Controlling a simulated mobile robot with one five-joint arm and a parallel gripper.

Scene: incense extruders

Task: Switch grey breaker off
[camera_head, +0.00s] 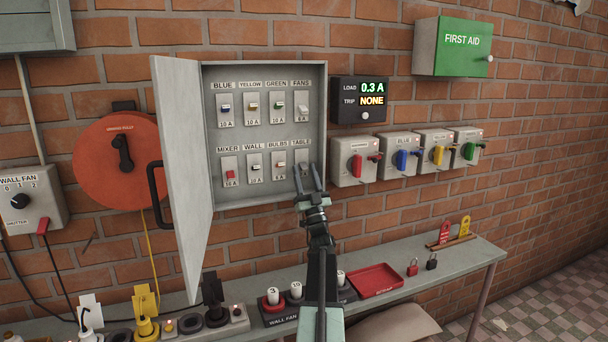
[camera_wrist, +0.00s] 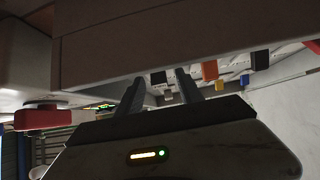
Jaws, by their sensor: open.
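The open grey breaker box (camera_head: 265,138) hangs on the brick wall with two rows of labelled breakers. The table breaker (camera_head: 304,171) is at the bottom right, and my gripper (camera_head: 306,167) is in front of it, partly hiding it. Its lever colour and position are unclear. The fans breaker (camera_head: 303,108), above it, has a pale lever. My gripper is open; its two fingers also show in the wrist view (camera_wrist: 159,77). Small dark and grey parts show between and beyond the fingers there. I cannot tell whether the fingers touch the breaker.
The box door (camera_head: 178,165) stands open on the left with a black handle (camera_head: 157,194). A load display (camera_head: 361,100) reads 0.3 A, trip none.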

